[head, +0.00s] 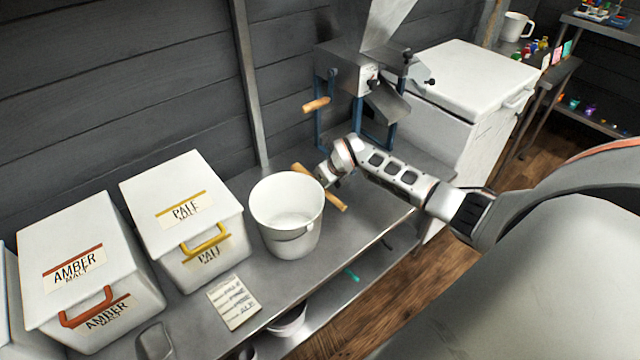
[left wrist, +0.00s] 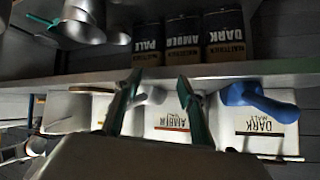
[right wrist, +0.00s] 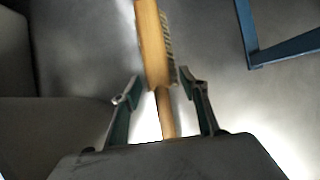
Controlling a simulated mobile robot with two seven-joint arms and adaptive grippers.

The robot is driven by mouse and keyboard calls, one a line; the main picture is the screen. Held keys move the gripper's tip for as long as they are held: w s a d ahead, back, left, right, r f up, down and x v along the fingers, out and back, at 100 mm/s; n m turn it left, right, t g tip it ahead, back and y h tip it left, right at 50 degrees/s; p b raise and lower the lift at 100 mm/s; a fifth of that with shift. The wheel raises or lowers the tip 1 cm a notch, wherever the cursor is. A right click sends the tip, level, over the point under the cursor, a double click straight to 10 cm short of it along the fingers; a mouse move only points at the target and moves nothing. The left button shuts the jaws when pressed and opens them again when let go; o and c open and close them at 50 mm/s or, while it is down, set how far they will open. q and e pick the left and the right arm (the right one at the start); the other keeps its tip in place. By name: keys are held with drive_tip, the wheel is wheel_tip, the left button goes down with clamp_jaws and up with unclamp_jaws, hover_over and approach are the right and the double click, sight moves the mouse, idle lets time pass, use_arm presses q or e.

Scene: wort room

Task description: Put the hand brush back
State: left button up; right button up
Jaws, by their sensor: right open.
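The hand brush has a wooden block and handle with dark bristles. In the head view the brush (head: 336,201) lies on the metal bench between the white bucket and the mill, partly hidden by my right gripper (head: 322,180). In the right wrist view the brush (right wrist: 152,45) runs lengthwise, its handle between the two fingers of my right gripper (right wrist: 160,90). Those fingers are apart, with a gap on each side of the handle. My left gripper (left wrist: 156,84) is open and empty in its wrist view, and outside the head view.
A white bucket (head: 287,205) stands beside the brush. Pale malt (head: 185,215) and amber malt (head: 85,270) bins stand left. The mill (head: 350,75) with blue legs stands behind. A recipe card (head: 234,302) lies in front. A blue scoop (left wrist: 258,100) shows in the left wrist view.

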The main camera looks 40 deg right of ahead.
drive_tip(key=v, duration=1.2)
drive_tip(key=shift+a, duration=0.1)
